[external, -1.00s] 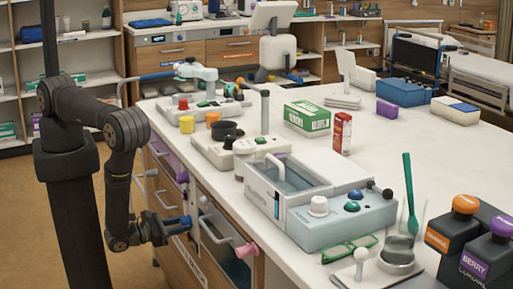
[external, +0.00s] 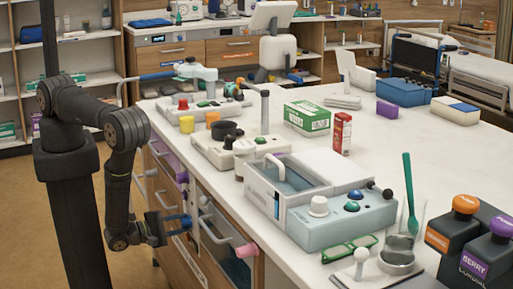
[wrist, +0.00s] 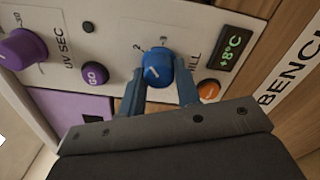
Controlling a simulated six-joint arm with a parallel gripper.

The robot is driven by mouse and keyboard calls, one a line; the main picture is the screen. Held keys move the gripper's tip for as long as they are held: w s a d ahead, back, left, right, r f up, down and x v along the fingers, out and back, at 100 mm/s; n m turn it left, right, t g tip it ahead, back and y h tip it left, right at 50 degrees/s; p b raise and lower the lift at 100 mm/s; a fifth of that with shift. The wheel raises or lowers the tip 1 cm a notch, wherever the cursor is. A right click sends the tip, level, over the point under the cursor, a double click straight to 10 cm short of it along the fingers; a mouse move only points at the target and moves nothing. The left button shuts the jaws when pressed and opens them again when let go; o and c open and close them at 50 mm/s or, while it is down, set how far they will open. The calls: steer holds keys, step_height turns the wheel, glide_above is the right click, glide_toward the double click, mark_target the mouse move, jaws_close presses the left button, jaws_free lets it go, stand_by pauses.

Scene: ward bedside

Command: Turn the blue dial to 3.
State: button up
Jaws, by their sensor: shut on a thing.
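The blue dial (wrist: 158,66) is on a light panel and carries a white mark on its face. A printed 2 shows above its left side, and another small number above it is too small to read surely. My gripper (wrist: 160,84) is shut on the dial, one blue finger on each side. In the external view my gripper (external: 181,222) reaches the cabinet front below the counter; the dial cannot be made out there.
Around the dial are a purple knob (wrist: 22,48), a purple GO button (wrist: 95,73), an orange button (wrist: 208,91) and a +8°C display (wrist: 231,47).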

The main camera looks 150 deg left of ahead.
steer(key=m, duration=0.3)
steer(key=shift+m, duration=2.2)
steer(key=o, duration=1)
steer(key=shift+r, duration=0.1)
steer(key=shift+d, duration=0.1)
steer(key=d, duration=1.7)
steer(key=shift+d, duration=0.15)
